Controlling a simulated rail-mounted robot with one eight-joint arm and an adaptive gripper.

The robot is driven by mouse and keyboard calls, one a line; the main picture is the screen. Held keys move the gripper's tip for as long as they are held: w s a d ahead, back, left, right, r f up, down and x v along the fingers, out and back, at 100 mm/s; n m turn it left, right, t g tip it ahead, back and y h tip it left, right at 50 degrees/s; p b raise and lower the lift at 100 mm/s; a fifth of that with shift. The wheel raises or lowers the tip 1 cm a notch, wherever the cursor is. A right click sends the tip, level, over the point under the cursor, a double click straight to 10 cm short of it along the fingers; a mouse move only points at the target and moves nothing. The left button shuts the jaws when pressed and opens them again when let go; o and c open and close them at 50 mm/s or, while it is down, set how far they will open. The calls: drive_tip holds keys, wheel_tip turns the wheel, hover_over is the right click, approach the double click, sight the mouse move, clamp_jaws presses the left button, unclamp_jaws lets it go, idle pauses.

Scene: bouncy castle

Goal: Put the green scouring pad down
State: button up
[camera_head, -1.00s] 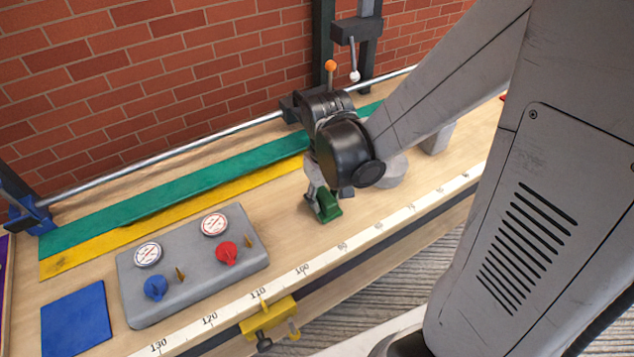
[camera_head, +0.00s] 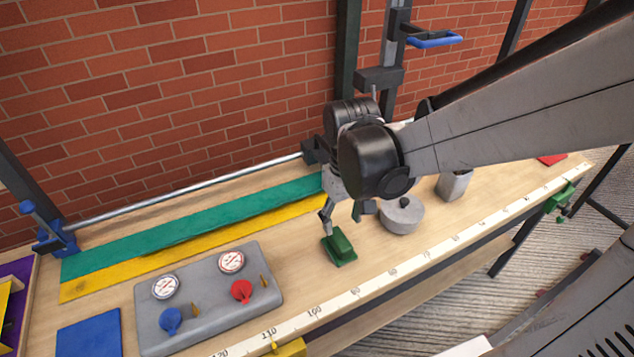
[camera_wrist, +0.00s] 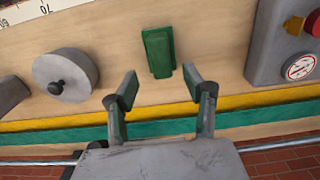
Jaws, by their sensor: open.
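The green scouring pad (camera_head: 341,248) lies on the wooden bench top, right of the grey gauge panel. It also shows in the wrist view (camera_wrist: 158,52), lying flat beyond my fingertips with bare wood around it. My gripper (camera_head: 343,213) is above the bench beside the pad. In the wrist view my gripper (camera_wrist: 157,88) is open, its two fingers spread wide with nothing between them. The pad is apart from both fingers there.
A grey round lidded pot (camera_head: 402,216) and a grey block-like container (camera_head: 454,185) stand to the right. The gauge panel (camera_head: 205,310) is to the left. Green (camera_head: 200,214) and yellow (camera_head: 190,243) strips run along the back. A ruler strip (camera_head: 420,258) marks the front edge.

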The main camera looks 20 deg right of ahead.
sight(341, 239)
drive_tip(key=s+r+m+t, duration=0.1)
drive_tip(key=s+r+t, duration=0.5)
drive_tip(key=r, duration=0.6)
drive_tip(key=shift+s+r+m+t+p, duration=0.2)
drive_tip(key=shift+m+t+p, duration=0.15)
drive_tip(key=shift+t, duration=0.25)
idle(1.1)
drive_tip(key=o, duration=0.9)
